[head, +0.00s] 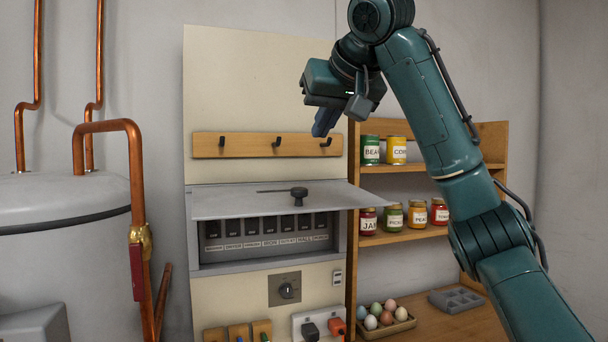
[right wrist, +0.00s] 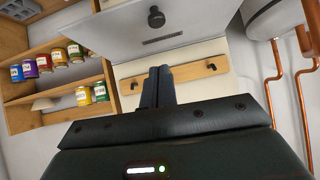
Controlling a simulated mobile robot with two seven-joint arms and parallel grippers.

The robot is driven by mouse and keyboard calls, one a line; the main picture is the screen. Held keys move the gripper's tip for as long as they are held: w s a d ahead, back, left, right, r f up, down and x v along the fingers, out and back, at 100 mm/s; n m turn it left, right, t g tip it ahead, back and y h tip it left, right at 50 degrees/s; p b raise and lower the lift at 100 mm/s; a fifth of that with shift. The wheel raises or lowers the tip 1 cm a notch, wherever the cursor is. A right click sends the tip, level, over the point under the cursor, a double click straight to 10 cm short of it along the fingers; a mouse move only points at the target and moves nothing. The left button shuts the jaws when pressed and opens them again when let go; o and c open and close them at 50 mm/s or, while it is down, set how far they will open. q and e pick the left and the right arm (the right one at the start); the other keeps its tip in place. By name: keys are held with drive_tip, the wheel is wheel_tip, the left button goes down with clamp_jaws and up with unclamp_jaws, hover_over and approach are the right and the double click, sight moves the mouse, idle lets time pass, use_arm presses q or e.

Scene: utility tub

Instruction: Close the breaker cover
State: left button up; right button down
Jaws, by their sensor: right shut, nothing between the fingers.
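The breaker cover (head: 255,201) is a grey flap with a dark knob (head: 299,193), hinged along the top of the grey breaker box (head: 266,264). It is raised and sticks outward, so the row of dark breakers (head: 266,227) shows below it. The cover also shows in the right wrist view (right wrist: 128,26), with its knob (right wrist: 156,17). My right gripper (head: 324,122) is above the cover, in front of the hook rail, apart from the cover. Its fingers (right wrist: 157,87) are together and hold nothing. My left gripper is not in view.
A wooden hook rail (head: 240,145) is above the box. Shelves with cans and jars (head: 393,219) stand at right, an egg tray (head: 386,319) below. A grey tank (head: 62,230) with copper pipes (head: 137,180) is at left.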

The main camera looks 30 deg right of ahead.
drive_tip(key=p, duration=0.1)
hover_over(306, 209)
wheel_tip(306, 209, down, 5)
wheel_tip(306, 209, down, 3)
drive_tip(key=shift+s+r, duration=0.15)
drive_tip(key=shift+r, duration=0.05)
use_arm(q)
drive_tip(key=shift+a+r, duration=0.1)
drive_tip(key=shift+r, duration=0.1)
use_arm(e)
drive_tip(key=shift+a+f, duration=0.1)
drive_tip(key=shift+f, duration=0.6)
